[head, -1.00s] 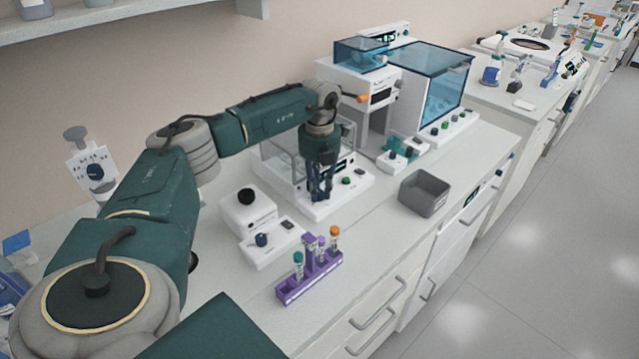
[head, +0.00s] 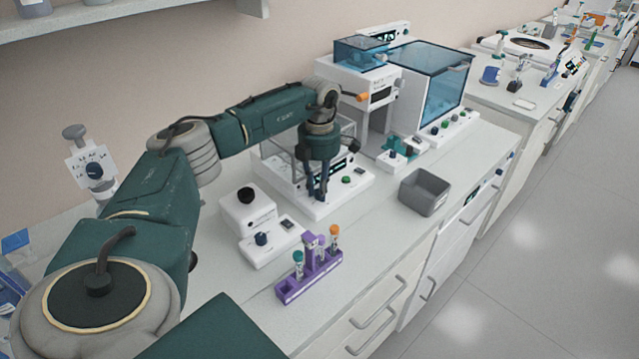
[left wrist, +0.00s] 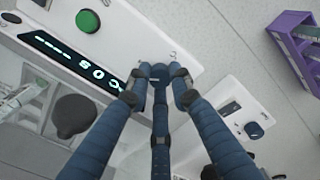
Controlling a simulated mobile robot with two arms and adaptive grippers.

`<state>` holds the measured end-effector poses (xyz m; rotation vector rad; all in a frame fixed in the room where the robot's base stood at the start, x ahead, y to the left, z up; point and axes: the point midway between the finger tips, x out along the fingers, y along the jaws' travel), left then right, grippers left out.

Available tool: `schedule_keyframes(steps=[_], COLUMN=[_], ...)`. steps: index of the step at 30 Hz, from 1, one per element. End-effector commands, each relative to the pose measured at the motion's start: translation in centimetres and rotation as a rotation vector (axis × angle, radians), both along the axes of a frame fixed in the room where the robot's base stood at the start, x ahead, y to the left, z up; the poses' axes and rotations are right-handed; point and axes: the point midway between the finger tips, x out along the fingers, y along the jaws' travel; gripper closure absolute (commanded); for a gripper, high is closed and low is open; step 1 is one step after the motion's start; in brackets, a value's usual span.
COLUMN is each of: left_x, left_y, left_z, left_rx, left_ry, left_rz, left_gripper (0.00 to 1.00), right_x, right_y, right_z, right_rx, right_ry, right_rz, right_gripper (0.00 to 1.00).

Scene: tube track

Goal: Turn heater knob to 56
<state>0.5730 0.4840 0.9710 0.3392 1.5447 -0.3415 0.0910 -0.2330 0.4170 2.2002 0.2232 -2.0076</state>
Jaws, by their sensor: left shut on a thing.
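The heater looks to be the white device (head: 345,196) with a clear box on it, a lit display (head: 341,168) and a green button (head: 346,180). The button also shows in the left wrist view (left wrist: 88,20). My left gripper (head: 318,198) points down at the front of this device. In the left wrist view its fingers (left wrist: 160,76) are shut on a dark blue knob (left wrist: 159,70) beside the display (left wrist: 72,57). The fingers hide most of the knob. The display is lit upside down there, and I cannot read its value surely. My right gripper is out of view.
A white unit with a blue knob (head: 262,239) and a black-topped unit (head: 247,207) stand left of the gripper. A purple tube rack (head: 297,289) is in front, a grey bin (head: 425,192) to the right. A tall white machine with a blue window (head: 440,85) stands behind.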

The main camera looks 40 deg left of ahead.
Motion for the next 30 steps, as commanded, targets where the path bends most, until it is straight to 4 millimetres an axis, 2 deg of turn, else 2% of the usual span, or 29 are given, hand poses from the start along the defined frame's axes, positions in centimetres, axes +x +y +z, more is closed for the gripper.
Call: schedule_keyframes(steps=[6, 15, 30], left_x=[-0.02, 0.0, 0.01], left_y=[0.1, 0.16, 0.24], left_z=[0.03, 0.06, 0.11], left_rx=[0.001, 0.001, 0.003], left_ry=[0.0, 0.0, -0.001], left_rz=[-0.186, -0.367, -0.452], left_gripper=[1.0, 1.0, 1.0], right_x=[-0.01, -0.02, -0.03], right_y=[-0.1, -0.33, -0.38], right_z=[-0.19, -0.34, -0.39], right_rx=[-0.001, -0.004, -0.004], right_ry=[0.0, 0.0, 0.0], right_rz=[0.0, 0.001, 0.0], right_gripper=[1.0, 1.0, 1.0])
